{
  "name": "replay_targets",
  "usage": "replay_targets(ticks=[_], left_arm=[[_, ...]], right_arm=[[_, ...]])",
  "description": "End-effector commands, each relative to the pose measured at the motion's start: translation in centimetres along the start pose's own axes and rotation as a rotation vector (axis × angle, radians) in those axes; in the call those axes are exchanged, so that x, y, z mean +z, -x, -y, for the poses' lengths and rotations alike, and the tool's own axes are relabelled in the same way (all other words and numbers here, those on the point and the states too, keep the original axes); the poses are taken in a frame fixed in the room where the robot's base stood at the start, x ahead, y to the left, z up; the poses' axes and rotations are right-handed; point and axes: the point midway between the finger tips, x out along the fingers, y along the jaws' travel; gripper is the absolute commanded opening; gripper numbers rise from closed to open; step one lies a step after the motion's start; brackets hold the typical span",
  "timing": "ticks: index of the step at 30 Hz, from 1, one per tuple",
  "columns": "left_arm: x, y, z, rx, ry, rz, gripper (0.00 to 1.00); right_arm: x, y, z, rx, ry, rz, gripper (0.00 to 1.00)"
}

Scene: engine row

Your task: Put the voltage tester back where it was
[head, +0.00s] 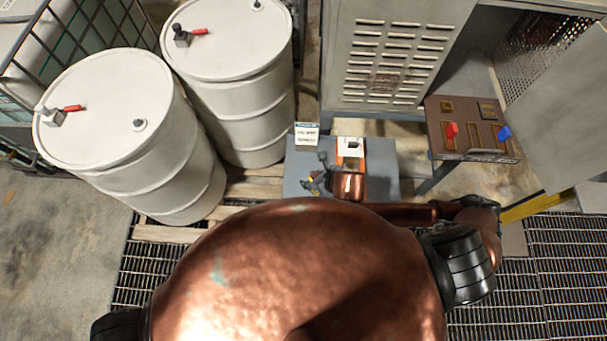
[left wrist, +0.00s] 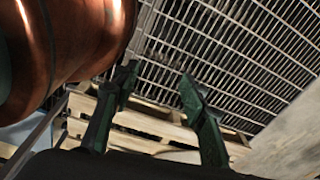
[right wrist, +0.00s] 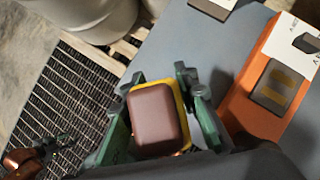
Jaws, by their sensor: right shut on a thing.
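The voltage tester (right wrist: 158,118), a block with a brown face and yellow edge, is between the green fingers of my right gripper (right wrist: 160,98) in the right wrist view. That gripper is shut on it, over or beside the grey table. In the head view my right gripper (head: 318,182) shows small at the table's front left, with a bit of yellow at it. My left gripper (left wrist: 158,78) is open and empty in the left wrist view, with floor grating and pallet wood beyond. It is hidden in the head view.
The grey table (head: 382,178) bears an orange and white box (head: 351,153) and a white sign (head: 306,136). White drums (head: 120,130) stand left. A brown panel (head: 463,150) with red and blue items stands right, before an open grey cabinet (head: 385,55).

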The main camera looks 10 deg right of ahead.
Motion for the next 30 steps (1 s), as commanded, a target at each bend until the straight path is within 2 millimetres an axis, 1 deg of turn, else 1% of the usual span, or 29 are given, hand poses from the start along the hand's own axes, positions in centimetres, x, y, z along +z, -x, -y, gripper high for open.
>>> replay_targets(ticks=[1,2,3,6,9,12,14,17,20,23,27,30], left_arm=[[-0.1,0.5,0.0,0.000,0.000,-0.001,0.40],[-0.2,0.6,0.0,0.000,0.000,-0.003,0.40],[-0.4,0.7,0.0,0.000,-0.001,-0.006,0.40],[-1.5,0.8,0.1,-0.001,-0.002,-0.019,0.40],[-3.0,0.8,0.2,-0.002,-0.006,-0.038,0.40],[-3.9,0.9,0.3,-0.003,-0.007,-0.051,0.40],[-4.0,0.9,0.3,-0.003,-0.008,-0.051,0.40],[-3.7,1.0,0.3,-0.003,-0.007,-0.047,0.40],[-3.1,1.4,0.3,-0.002,-0.006,-0.039,0.40],[-2.5,1.6,0.2,-0.002,-0.005,-0.031,0.40],[-1.9,1.6,0.2,-0.001,-0.003,-0.024,0.40],[-1.9,1.6,0.2,-0.001,-0.003,-0.023,0.40]], right_arm=[[1.0,-0.8,0.4,-0.002,-0.003,0.004,0.00],[1.4,-1.4,0.6,-0.001,-0.003,0.003,0.00],[1.3,-2.5,0.8,-0.001,-0.004,0.000,0.00],[1.4,-4.9,1.3,-0.001,-0.004,0.000,0.00],[1.6,-6.7,1.7,0.000,-0.003,0.001,0.00],[1.7,-7.7,2.0,-0.001,-0.001,0.002,0.00],[1.8,-8.0,2.0,0.000,0.000,0.003,0.00],[1.8,-8.9,2.2,0.000,-0.002,0.001,0.00],[0.8,-10.1,2.1,0.002,-0.006,-0.003,0.00],[0.3,-11.1,2.1,0.001,-0.003,0.000,0.00],[0.2,-11.4,2.2,0.000,0.001,0.003,0.00],[0.1,-11.4,2.2,0.000,0.001,0.002,0.00]])
